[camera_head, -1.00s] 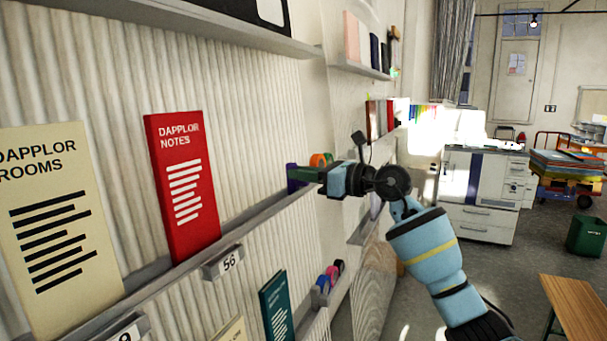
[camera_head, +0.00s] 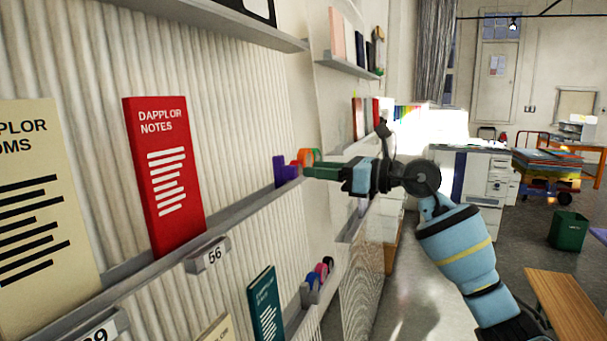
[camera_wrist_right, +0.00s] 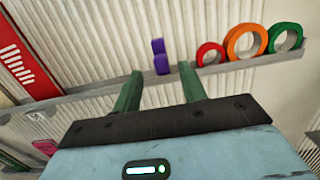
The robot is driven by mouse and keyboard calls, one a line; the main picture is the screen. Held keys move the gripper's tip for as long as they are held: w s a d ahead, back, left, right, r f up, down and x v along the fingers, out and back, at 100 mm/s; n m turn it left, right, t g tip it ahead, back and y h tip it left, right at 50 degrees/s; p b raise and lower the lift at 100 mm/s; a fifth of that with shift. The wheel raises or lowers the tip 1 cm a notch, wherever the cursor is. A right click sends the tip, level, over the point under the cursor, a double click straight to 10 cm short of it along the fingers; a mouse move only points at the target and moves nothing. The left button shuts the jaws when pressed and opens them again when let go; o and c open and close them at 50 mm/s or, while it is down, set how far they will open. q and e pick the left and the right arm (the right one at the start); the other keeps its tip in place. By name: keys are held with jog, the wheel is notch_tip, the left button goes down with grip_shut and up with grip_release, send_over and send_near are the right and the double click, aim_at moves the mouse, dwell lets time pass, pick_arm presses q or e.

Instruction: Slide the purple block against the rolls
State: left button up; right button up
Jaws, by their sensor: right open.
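The purple block (camera_head: 284,171) stands on the narrow wall ledge, just left of the rolls in the head view. In the right wrist view the purple block (camera_wrist_right: 160,57) shows between my open green fingers, beyond their tips. The rolls stand on the same ledge to its right: a red roll (camera_wrist_right: 201,54), an orange roll (camera_wrist_right: 231,42) and a green roll (camera_wrist_right: 272,39). A gap shows between the block and the red roll, with a fingertip near it. My right gripper (camera_head: 308,172) is open and empty in front of the ledge. My left gripper is not in view.
A red book (camera_head: 147,181) leans on the ledge (camera_head: 231,211) left of the block. A lower shelf holds a teal book (camera_head: 263,306) and small rolls (camera_head: 320,271). Bare ledge lies between the red book and the block.

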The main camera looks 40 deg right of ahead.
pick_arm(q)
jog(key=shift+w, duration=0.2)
pick_arm(e)
jog(key=shift+s+d, duration=0.1)
jog(key=shift+s, duration=0.35)
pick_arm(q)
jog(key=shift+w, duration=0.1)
